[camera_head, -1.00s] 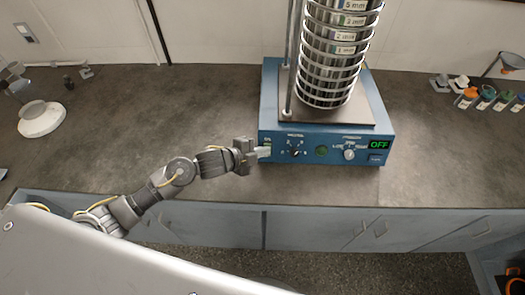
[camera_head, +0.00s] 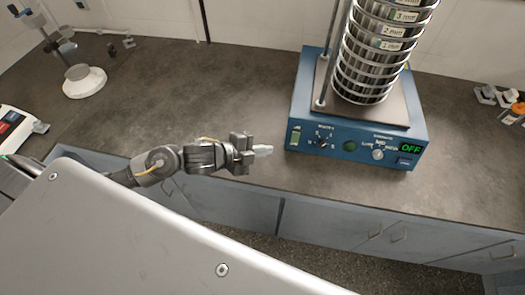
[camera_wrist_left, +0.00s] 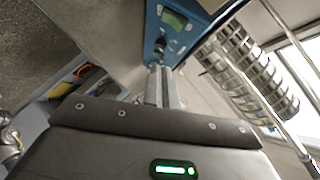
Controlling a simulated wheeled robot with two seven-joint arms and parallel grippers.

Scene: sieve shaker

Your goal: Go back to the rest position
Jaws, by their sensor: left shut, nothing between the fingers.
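The blue sieve shaker (camera_head: 300,150) stands on the bench with a stack of sieves (camera_head: 378,55) on its plate. Its display (camera_head: 411,149) reads OFF in green. My left gripper (camera_head: 264,150) is shut and empty, a little left of the shaker's front panel and apart from it in the head view. In the left wrist view the shut fingers (camera_wrist_left: 163,88) point toward the shaker's blue panel (camera_wrist_left: 178,30), with the sieve stack (camera_wrist_left: 250,75) to the right. My right gripper is not in view.
A white-based stand (camera_head: 84,82) is at the back left of the bench. A white device with a dark and red face (camera_head: 10,122) sits at the left edge. Orange-capped bottles (camera_head: 517,110) are at the far right. The bench (camera_head: 190,95) between is clear.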

